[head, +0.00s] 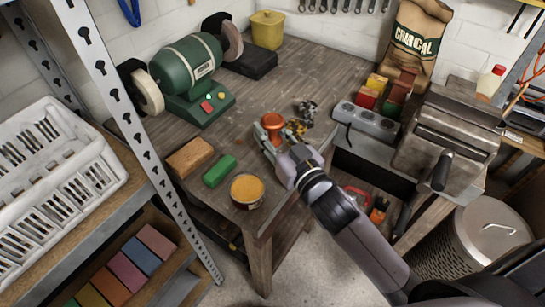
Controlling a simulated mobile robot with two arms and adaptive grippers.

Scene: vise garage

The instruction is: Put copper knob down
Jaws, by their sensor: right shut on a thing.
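The copper knob (272,120) is a round orange-copper piece over the middle of the wooden workbench (283,77). My right gripper (270,133) reaches in from the lower right and is shut on the knob. The knob's top shows above the fingers, while its lower part is partly hidden by them. I cannot tell whether the knob touches the bench top. My left gripper is not in view.
A green bench grinder (188,66) stands at the back left. A brown block (190,157), a green block (219,171) and a round tin (247,191) lie near the front edge. Small metal parts (304,112) lie right of the knob. A power strip (367,119) is further right.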

